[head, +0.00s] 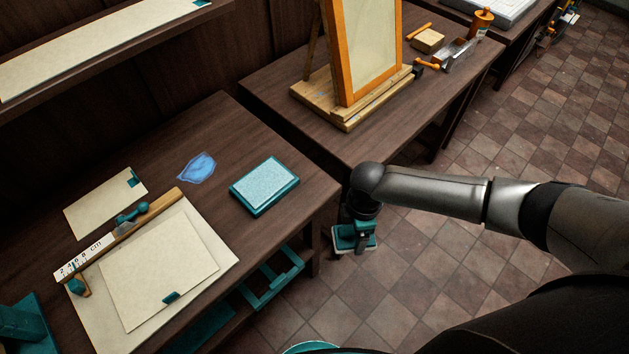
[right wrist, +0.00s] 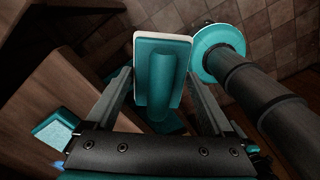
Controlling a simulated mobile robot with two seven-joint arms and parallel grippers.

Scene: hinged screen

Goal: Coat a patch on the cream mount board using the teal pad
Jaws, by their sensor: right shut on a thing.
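In the head view my right gripper (head: 357,224) is shut on the teal pad (head: 352,241) and holds it in the air off the right front edge of the table, over the tiled floor. In the right wrist view the pad's teal handle (right wrist: 163,88) is between the two fingers, with a pale edge around the pad's backing. The cream mount board (head: 158,268) lies flat on the table at lower left, on a larger cream sheet (head: 222,258), with a small teal mark (head: 171,297) near its front edge. My left gripper is not in view.
A teal tray with a pale blue surface (head: 264,183) sits near the table's right edge, beside a blue smear (head: 197,167). A wooden bar with a scale (head: 150,215) lies along the board's back edge. A framed screen (head: 368,45) stands on the farther table.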

